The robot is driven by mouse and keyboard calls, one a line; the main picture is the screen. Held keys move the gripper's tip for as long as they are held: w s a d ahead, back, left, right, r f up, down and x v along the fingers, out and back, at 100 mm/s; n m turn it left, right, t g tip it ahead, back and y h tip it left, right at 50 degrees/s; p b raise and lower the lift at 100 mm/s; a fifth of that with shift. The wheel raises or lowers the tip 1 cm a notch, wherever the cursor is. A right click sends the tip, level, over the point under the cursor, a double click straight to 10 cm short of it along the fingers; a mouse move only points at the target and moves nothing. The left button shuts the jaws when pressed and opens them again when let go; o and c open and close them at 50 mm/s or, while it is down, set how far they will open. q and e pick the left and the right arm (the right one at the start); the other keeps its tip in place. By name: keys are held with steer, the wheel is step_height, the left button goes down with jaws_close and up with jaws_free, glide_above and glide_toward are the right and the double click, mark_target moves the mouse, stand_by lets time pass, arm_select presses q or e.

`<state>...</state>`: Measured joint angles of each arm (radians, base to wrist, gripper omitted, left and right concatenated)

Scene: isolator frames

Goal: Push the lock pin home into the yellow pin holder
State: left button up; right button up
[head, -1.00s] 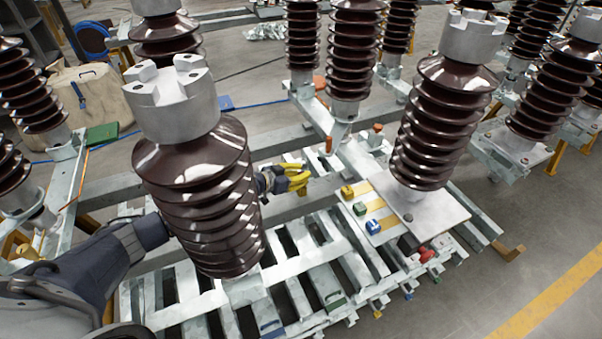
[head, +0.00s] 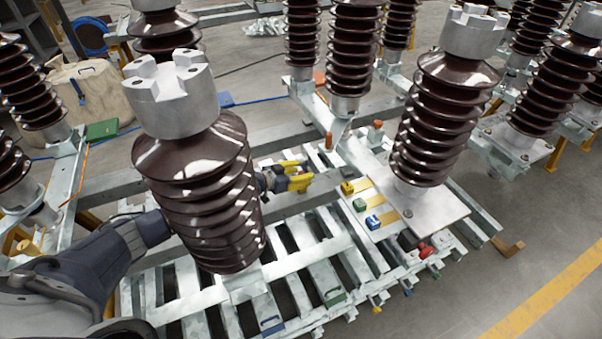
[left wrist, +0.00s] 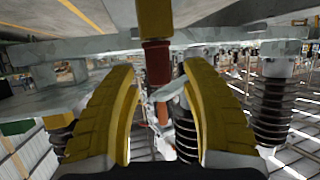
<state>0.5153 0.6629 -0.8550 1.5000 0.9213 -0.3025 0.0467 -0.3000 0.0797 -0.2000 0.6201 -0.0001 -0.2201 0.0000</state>
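My left gripper (head: 306,174) has yellow fingers and reaches in from the left, behind the near insulator. In the left wrist view its two fingers (left wrist: 162,100) stand apart with nothing clamped between them. Ahead of the gap is a red-brown cylinder (left wrist: 157,65), in line with a yellow block (left wrist: 155,18) at the top edge. This may be the lock pin with its holder, but I cannot tell how deep it sits. In the head view a small yellow block (head: 347,188) sits on the plate right of the fingertips. An orange peg (head: 328,141) stands farther back. My right gripper is not in view.
Green (head: 359,204) and blue (head: 373,222) blocks sit in line with the yellow one. A large brown insulator (head: 200,190) stands close in front of my left arm. Another insulator (head: 440,120) rises from the plate at right. Slatted metal frames (head: 300,245) lie below.

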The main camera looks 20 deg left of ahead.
arm_select(q)
steer(key=v, duration=1.2)
stand_by(0.5)
